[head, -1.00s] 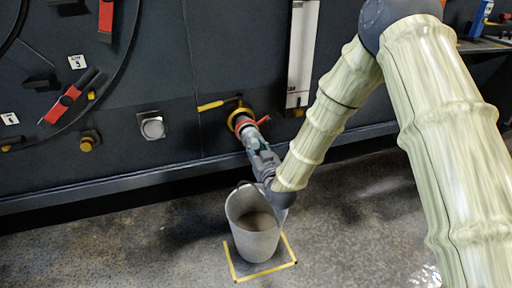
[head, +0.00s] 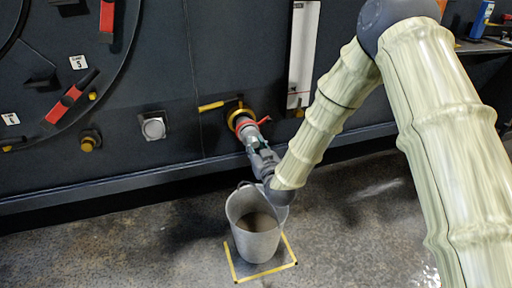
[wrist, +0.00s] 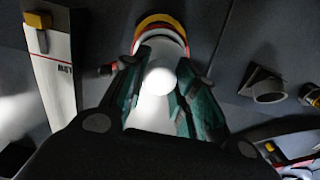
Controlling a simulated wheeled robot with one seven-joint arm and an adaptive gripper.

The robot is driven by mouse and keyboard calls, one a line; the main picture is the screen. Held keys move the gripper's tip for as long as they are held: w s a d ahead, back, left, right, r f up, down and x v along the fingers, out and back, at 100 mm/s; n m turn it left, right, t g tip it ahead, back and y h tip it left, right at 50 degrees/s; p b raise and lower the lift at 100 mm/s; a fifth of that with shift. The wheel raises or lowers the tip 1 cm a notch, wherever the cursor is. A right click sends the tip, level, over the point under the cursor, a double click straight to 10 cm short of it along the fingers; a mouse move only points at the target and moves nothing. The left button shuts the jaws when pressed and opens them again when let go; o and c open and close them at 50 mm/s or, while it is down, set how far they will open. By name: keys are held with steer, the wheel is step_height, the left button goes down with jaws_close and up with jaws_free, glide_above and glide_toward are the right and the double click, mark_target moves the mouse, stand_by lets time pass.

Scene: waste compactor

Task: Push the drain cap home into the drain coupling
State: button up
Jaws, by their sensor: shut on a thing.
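The drain coupling (head: 238,116) is a brass-yellow ring low on the dark wall, also at the top of the wrist view (wrist: 160,20). A red ring lies in front of it, with a small red lever (head: 265,120) to its right. My gripper (head: 256,148) is shut on the pale grey drain cap (head: 250,135). In the wrist view the cap (wrist: 158,85) sits between the green finger pads, in line with the coupling. The cap meets the red ring area; how deep it sits is hidden.
A grey bucket (head: 255,238) stands on the floor below my gripper, inside a yellow-taped square (head: 268,271). A yellow handle (head: 211,106) lies left of the coupling, a white gauge panel (head: 301,55) to its upper right.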

steer(key=shift+x, duration=1.75)
jaws_close()
stand_by(0.4)
steer(key=o, duration=1.4)
jaws_free()
steer(key=shift+p+v, duration=0.8)
steer(key=shift+v, duration=2.75)
